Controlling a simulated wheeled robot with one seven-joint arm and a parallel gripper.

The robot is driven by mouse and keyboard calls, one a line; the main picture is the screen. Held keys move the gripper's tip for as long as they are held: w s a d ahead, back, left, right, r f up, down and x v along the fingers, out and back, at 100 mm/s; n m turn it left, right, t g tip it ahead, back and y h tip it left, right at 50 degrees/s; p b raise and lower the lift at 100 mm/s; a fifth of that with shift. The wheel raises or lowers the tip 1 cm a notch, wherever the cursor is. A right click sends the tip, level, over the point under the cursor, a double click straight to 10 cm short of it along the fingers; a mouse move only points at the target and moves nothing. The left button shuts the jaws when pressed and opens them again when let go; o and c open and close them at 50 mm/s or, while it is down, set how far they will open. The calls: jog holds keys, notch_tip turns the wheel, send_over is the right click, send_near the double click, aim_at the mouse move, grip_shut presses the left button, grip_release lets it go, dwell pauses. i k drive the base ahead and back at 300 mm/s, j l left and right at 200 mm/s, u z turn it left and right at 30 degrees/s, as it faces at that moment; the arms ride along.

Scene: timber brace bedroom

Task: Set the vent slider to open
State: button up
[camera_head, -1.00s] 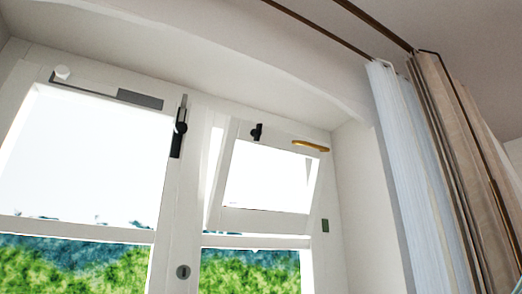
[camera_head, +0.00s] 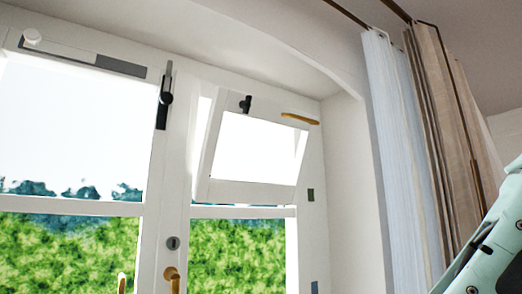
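A long, narrow strip that looks like the vent slider (camera_head: 78,52) runs along the top of the left window frame. No marking for open or shut can be read. A pale mint part of my arm (camera_head: 490,250) shows at the lower right, far from the strip. My gripper is not in view.
A small upper-right pane (camera_head: 253,190) is tilted inward, with a black catch (camera_head: 245,104) and an orange-brown handle (camera_head: 300,118) above it. A black latch (camera_head: 164,98) is on the middle post. White and beige curtains (camera_head: 440,130) hang at right.

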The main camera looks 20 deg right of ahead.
aim_at(33, 38)
jog(key=u, duration=1.1)
